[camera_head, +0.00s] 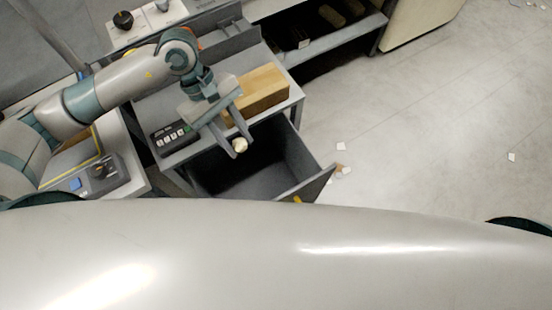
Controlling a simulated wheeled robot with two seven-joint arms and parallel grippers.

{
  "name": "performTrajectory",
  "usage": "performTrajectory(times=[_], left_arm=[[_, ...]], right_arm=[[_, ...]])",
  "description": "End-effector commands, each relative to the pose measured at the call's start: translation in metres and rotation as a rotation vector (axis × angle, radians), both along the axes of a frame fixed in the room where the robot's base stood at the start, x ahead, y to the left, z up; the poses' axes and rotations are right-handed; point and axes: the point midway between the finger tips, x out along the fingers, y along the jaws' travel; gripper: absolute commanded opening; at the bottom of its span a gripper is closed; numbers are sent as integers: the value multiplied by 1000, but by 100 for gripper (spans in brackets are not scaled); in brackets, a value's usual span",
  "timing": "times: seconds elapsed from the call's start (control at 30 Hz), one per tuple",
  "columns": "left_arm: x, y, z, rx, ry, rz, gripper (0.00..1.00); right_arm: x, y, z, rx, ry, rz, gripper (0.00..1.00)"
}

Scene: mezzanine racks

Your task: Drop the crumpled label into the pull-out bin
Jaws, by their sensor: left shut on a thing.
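The crumpled label (240,145) is a small cream ball between the fingertips of my left gripper (238,142). My left gripper is shut on it, with the fingers pointing down toward the front of the picture. The pull-out bin (294,150) is a dark grey open drawer under the grey table, pulled out toward the lower right. The label and fingertips appear over the bin's opening near its table side; their height above it is hard to judge. The bin's floor is in dark shadow. My right gripper is not in view.
A wooden block (262,88) and a black button panel (172,138) are on the table beside my left gripper. A shelf rack (335,45) stands behind. White scraps (341,146) lie on the floor right of the bin. The floor further right is mostly clear.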

Motion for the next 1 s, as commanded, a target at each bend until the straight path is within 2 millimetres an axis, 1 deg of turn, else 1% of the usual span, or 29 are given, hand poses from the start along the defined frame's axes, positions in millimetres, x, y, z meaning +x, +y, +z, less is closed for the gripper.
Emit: performTrajectory(times=[0.03,0.1,0.23,0.4,0.63,0.67,0.7,0.73,0.77,1.0], left_arm=[[0,0,-6,1,1,0,12],[0,0,-13,1,1,0,12],[-1,0,-21,1,1,-1,12],[0,0,-25,0,0,-1,12],[0,0,-25,0,-1,-1,12],[0,0,-25,0,-1,-1,34],[0,0,-25,0,-1,-1,44],[0,0,-25,0,-1,-1,51],[0,0,-25,0,-1,-1,54],[0,0,-25,0,-1,-1,54]], right_arm=[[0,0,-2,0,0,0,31],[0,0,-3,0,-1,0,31],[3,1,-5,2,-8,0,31],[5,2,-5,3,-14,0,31],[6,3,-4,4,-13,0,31],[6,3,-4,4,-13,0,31],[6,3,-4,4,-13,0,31],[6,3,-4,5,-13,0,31],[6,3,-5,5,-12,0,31],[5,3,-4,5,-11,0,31]])
